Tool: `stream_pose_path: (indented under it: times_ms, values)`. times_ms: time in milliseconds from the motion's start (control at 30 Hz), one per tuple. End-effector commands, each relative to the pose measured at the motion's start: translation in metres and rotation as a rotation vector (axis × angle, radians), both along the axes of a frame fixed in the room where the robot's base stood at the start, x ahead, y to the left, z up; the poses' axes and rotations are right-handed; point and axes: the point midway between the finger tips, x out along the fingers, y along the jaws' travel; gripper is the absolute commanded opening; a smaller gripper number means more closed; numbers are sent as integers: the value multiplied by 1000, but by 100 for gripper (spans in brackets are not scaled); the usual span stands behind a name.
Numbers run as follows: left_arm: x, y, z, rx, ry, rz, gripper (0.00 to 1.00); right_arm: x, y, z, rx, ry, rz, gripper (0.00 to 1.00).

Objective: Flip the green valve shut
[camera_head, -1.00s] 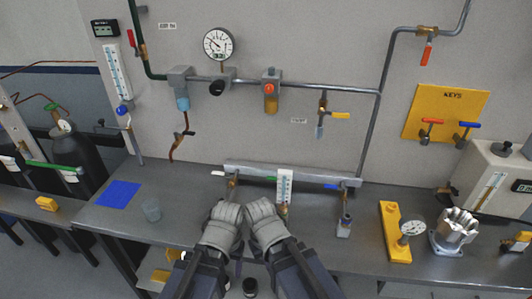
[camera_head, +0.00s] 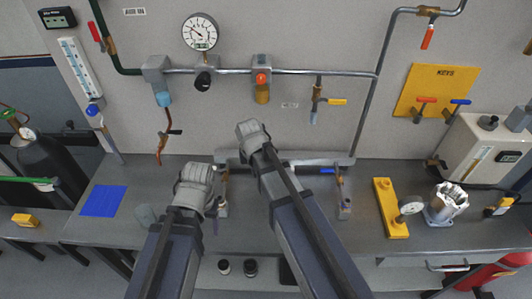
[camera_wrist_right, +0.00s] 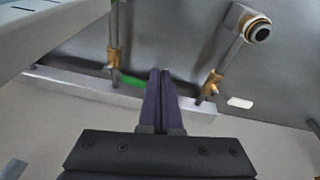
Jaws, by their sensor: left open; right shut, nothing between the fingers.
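The green valve handle (camera_wrist_right: 132,82) shows in the right wrist view, lying sideways along the grey manifold bar (camera_wrist_right: 90,92). It starts near a brass valve body (camera_wrist_right: 114,58) on an upright pipe. My right gripper (camera_wrist_right: 160,76) is shut and empty, its dark fingers just beside the green handle and overlapping its end in the picture. I cannot tell whether they touch it. In the head view my right gripper (camera_head: 252,135) is over the bar and my right arm hides the green handle. My left gripper (camera_head: 195,180) is open, low in front of the bar's left end.
A blue-handled valve (camera_head: 333,172) stands at the bar's right end. A white handle (camera_wrist_right: 240,102) shows in the wrist view. A blue mat (camera_head: 103,201) lies left.

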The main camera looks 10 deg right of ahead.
Motion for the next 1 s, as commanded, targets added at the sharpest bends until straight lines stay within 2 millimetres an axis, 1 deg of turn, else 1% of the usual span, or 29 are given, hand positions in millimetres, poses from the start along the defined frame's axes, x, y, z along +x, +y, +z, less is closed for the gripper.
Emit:
stream_pose_path:
  times_ms: [33,100,200,300,400,667,867,1000]
  values:
    - [0,0,14,0,0,0,66,20,-11,15,4,-23,-44,0]
    - [0,0,22,0,0,0,66,40,-26,25,11,-57,-102,0]
    - [0,0,33,0,0,1,66,66,-46,38,22,-103,-179,0]
    - [0,0,38,0,0,1,66,80,-60,45,29,-134,-228,0]
    - [0,0,38,0,0,1,66,84,-65,46,31,-145,-245,0]
    - [0,0,31,0,0,0,66,85,-65,39,31,-146,-245,0]
    - [0,0,14,0,0,-2,66,90,-67,21,31,-145,-245,0]
    - [0,0,-4,1,0,-3,66,95,-70,3,31,-145,-245,0]
